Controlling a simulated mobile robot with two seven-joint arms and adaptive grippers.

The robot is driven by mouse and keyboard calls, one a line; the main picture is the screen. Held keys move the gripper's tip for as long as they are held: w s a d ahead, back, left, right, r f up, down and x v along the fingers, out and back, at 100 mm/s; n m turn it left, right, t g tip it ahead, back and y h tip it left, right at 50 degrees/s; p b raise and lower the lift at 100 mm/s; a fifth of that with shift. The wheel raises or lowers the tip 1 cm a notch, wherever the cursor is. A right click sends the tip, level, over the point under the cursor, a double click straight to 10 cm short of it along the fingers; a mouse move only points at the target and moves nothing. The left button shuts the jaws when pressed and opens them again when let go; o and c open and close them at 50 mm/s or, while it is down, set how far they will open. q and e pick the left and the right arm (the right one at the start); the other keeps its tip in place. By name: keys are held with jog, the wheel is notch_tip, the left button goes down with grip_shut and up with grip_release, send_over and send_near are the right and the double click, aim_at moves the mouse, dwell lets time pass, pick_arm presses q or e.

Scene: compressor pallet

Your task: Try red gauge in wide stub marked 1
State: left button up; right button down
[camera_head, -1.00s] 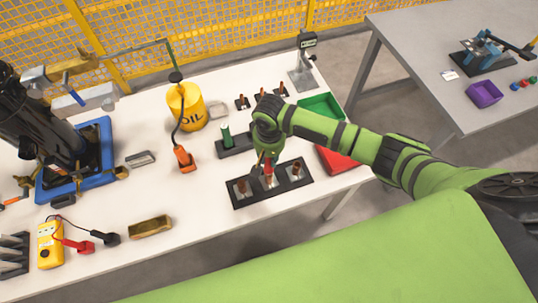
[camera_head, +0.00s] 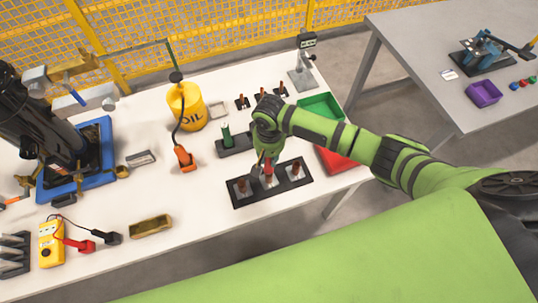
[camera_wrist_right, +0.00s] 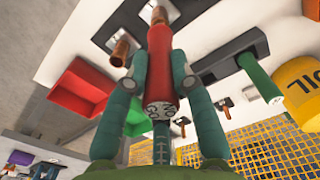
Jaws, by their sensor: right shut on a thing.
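My right gripper (camera_head: 264,163) is above the middle of a dark plate (camera_head: 237,202) with three copper-coloured stubs. It is shut on the red gauge (camera_head: 269,172), which points down at the middle stub. In the right wrist view the gripper (camera_wrist_right: 160,62) clasps the red gauge (camera_wrist_right: 172,70) from both sides; its pale marked end faces the camera. The middle stub (camera_wrist_right: 159,14) shows at the gauge's far end, in line with it; I cannot tell how far it is inside. Another stub (camera_wrist_right: 119,52) stands beside it. I cannot read the stub numbers. My left gripper is out of view.
A green gauge (camera_head: 226,134) stands in a dark holder (camera_head: 237,146) behind the plate. A green bin (camera_head: 321,104) and red bin (camera_head: 334,160) are at the right. An oil can (camera_head: 187,107) and small stubs (camera_head: 261,97) stand farther back. The table's front left is partly clear.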

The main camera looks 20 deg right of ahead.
dwell(0.7)
jog(key=shift+r, duration=1.5)
jog(key=shift+f, duration=0.1)
jog(key=shift+f+b, duration=0.35)
jog(key=shift+f, duration=0.55)
jog(key=shift+p, duration=0.4)
jog(key=shift+f+b, duration=0.3)
jog(key=shift+f, duration=0.2)
dwell(0.4)
jog(key=shift+f, duration=0.1)
dwell(1.7)
